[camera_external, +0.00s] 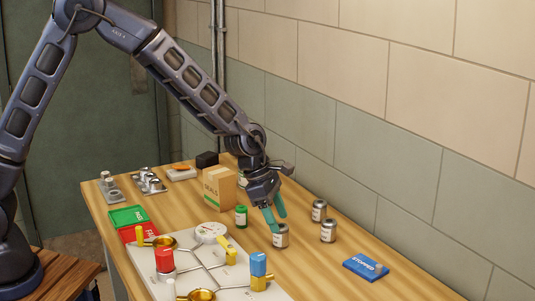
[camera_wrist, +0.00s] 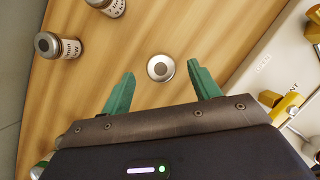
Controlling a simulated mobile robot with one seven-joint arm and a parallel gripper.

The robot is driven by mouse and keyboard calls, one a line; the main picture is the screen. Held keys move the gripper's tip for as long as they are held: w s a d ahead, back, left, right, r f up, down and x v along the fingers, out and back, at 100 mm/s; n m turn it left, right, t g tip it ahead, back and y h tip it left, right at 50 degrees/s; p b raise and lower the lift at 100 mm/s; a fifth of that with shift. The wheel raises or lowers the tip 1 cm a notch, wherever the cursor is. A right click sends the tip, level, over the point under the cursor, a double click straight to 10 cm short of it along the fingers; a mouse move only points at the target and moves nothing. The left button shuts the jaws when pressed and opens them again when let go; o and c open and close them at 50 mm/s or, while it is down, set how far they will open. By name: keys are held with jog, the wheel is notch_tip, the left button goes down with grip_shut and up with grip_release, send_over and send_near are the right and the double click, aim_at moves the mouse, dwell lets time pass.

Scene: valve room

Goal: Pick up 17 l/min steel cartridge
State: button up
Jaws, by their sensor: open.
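The other two stand to the right, one at the back (camera_external: 319,211) and one nearer (camera_external: 328,232). They also show at the upper left of the wrist view, one at the edge (camera_wrist: 108,7) and one below it (camera_wrist: 60,46). Their labels carry print too small to read surely, so I cannot tell which is 17 l/min.
A pale valve board (camera_external: 205,262) with brass, red and blue fittings lies in front. A blue sign (camera_external: 366,268) lies at right. The wall runs behind the table.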

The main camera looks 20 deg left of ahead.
aim_at(280, 226)
jog(key=shift+x, duration=2.9)
jog(key=shift+a, duration=0.1)
jog(key=c, duration=1.2)
jog(key=shift+r, duration=0.15)
